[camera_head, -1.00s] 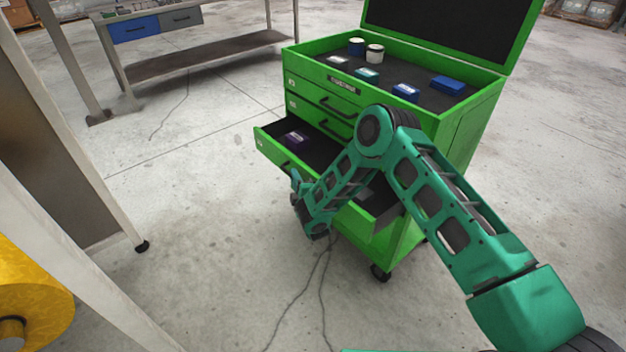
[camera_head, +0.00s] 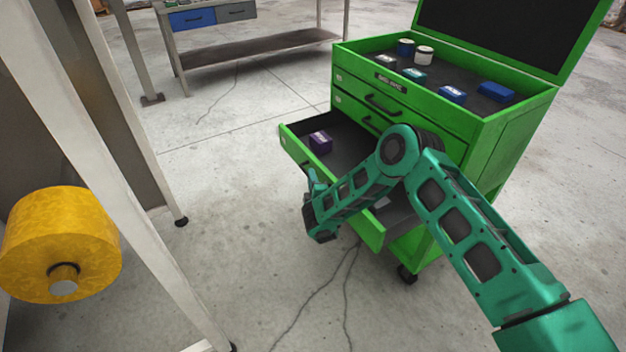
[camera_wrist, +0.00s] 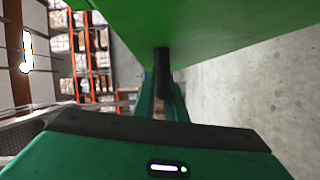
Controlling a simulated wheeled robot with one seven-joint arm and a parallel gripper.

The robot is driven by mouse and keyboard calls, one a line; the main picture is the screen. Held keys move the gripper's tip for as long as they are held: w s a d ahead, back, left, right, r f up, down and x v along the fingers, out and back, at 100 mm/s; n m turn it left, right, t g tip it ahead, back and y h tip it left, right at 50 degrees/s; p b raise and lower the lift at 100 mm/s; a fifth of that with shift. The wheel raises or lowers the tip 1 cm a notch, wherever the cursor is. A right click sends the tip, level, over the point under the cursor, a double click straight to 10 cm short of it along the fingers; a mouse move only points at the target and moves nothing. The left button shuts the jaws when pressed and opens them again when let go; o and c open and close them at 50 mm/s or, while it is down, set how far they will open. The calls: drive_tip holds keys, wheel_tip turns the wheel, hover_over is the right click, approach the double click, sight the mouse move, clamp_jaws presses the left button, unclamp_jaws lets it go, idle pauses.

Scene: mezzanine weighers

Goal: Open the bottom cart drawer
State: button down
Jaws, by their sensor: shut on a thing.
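The green tool cart (camera_head: 500,135) stands at the right with its lid up. Its bottom drawer (camera_head: 292,146) is pulled well out toward the left and front, showing a dark interior with a small purple box (camera_head: 320,142) inside. My gripper (camera_head: 316,184) is at the outer face of this drawer, shut on its handle. In the wrist view the dark handle (camera_wrist: 162,72) runs down from the green drawer front to between my fingers (camera_wrist: 163,98). My arm hides part of the drawer and its front in the head view.
A white-framed stand (camera_head: 150,230) with a yellow roll (camera_head: 60,245) is at the left. A workbench (camera_head: 255,50) stands at the back. The cart's top tray holds cans and small boxes. The upper drawers (camera_head: 385,88) are closed. Concrete floor left of the drawer is clear.

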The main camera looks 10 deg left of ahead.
drive_tip(key=c, duration=1.8)
unclamp_jaws()
drive_tip(key=shift+f, duration=0.1)
drive_tip(key=v, duration=1)
drive_tip(key=shift+s+d, duration=0.2)
drive_tip(key=shift+s, duration=0.05)
